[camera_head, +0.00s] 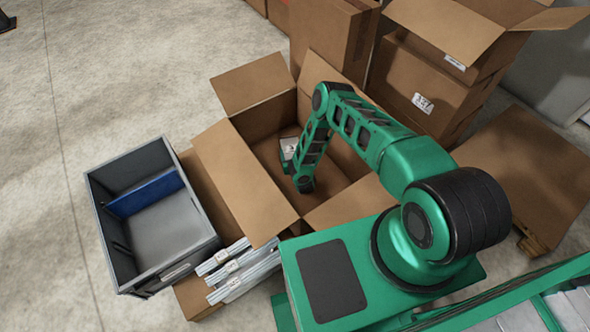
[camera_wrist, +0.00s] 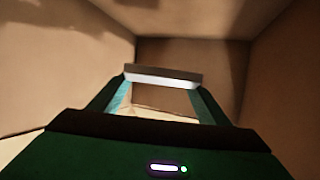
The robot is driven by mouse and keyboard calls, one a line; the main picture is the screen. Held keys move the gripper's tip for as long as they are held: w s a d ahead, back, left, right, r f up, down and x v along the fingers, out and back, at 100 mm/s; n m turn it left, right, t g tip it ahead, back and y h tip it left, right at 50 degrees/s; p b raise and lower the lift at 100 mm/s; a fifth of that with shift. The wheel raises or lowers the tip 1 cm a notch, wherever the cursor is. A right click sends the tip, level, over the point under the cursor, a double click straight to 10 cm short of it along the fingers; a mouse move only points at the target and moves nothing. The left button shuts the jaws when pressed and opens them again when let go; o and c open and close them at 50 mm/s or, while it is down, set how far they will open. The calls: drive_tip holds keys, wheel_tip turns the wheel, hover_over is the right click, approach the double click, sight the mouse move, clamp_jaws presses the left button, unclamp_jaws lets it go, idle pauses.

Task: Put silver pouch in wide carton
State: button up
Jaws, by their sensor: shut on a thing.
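The wide carton (camera_head: 232,180) stands open with its flaps folded out. My arm reaches down inside it. In the wrist view my gripper (camera_wrist: 160,88) is shut on the silver pouch (camera_wrist: 163,76), which shows as a pale grey band across the fingertips with carton walls around it. In the head view a pale silver patch (camera_head: 288,147), apparently the pouch, shows inside the carton just left of my forearm. My arm hides most of the gripper there. I cannot tell whether the pouch touches the carton floor.
A grey bin (camera_head: 167,228) with a blue divider (camera_head: 145,194) stands left of the carton. Several silver packs (camera_head: 240,268) lie in front of it. Tall cartons (camera_head: 329,38) and stacked boxes (camera_head: 436,88) stand behind.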

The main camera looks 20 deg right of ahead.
drive_tip(key=shift+f, duration=4.1)
drive_tip(key=shift+f, duration=0.55)
drive_tip(key=o, duration=1.1)
